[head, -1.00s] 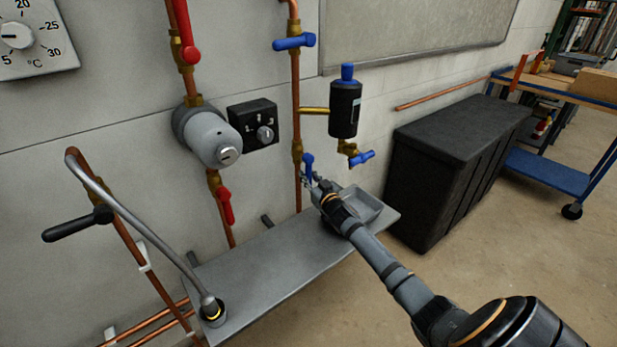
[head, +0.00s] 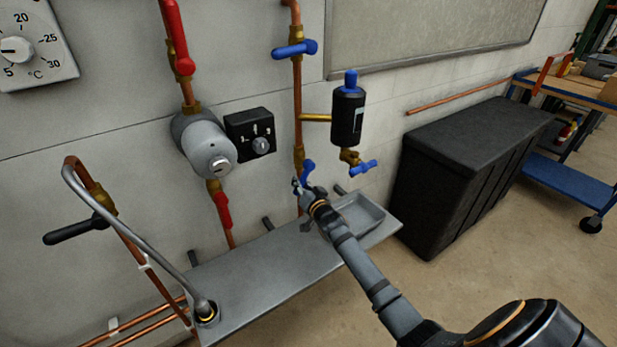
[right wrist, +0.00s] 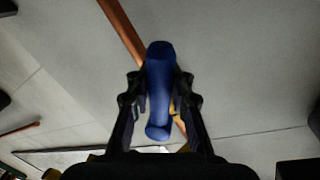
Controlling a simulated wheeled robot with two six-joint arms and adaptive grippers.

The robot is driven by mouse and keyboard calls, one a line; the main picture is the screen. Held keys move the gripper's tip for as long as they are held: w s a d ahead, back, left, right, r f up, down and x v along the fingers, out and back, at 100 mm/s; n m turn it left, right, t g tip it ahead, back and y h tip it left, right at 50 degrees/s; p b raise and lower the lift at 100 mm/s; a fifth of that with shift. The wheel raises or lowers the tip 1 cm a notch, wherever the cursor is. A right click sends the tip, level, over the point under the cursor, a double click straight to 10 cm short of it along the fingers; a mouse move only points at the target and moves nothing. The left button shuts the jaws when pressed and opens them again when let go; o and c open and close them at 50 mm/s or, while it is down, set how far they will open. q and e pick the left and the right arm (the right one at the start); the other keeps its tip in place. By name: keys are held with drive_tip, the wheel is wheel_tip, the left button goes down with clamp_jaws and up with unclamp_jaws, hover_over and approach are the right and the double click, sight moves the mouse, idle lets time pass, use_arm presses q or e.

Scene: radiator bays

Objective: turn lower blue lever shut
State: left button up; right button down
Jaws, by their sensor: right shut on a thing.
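The lower blue lever (head: 307,173) sits on a brass valve on the right copper pipe, just above the grey shelf. It tilts up and to the right of the pipe in the head view. My right gripper (head: 301,188) is at the lever's lower end. In the right wrist view the blue lever (right wrist: 159,90) lies between the two fingers (right wrist: 160,108), which are shut on it. The copper pipe (right wrist: 123,32) runs behind it. The upper blue lever (head: 295,49) lies about crosswise to the same pipe. My left gripper is not in view.
A black cylinder (head: 348,117) with a small blue tap (head: 363,168) hangs just right of the pipe. The grey shelf (head: 270,275) with a shallow tray (head: 360,214) lies below. A black chest (head: 465,165) stands at the right. Red levers (head: 223,210) are on the left pipe.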

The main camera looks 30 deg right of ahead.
drive_tip(key=shift+s+a+r+m+p, duration=0.15)
drive_tip(key=shift+a+r+m+p, duration=0.3)
drive_tip(key=shift+m+p, duration=0.55)
drive_tip(key=m+p, duration=0.1)
drive_tip(key=a+r+m+p, duration=0.1)
drive_tip(key=p, duration=0.1)
drive_tip(key=m+p, duration=0.1)
drive_tip(key=shift+a+r+g+y+p, duration=0.2)
drive_tip(key=shift+a+g+y+p, duration=0.1)
drive_tip(key=shift+g+y, duration=0.1)
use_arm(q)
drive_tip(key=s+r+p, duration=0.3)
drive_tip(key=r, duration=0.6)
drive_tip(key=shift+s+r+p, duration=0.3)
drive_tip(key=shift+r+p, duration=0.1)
use_arm(e)
drive_tip(key=shift+s+a+r+m+y, duration=0.15)
drive_tip(key=shift+r+m+y, duration=0.3)
drive_tip(key=shift+m, duration=0.45)
drive_tip(key=shift+w+a+r+m+y, duration=0.1)
drive_tip(key=shift+a+r+m+y, duration=0.1)
drive_tip(key=shift+r+m, duration=0.5)
drive_tip(key=shift+s+a+r+m+y, duration=0.15)
drive_tip(key=shift+r+m+y, duration=0.2)
drive_tip(key=shift+m, duration=0.75)
drive_tip(key=shift+w, duration=0.1)
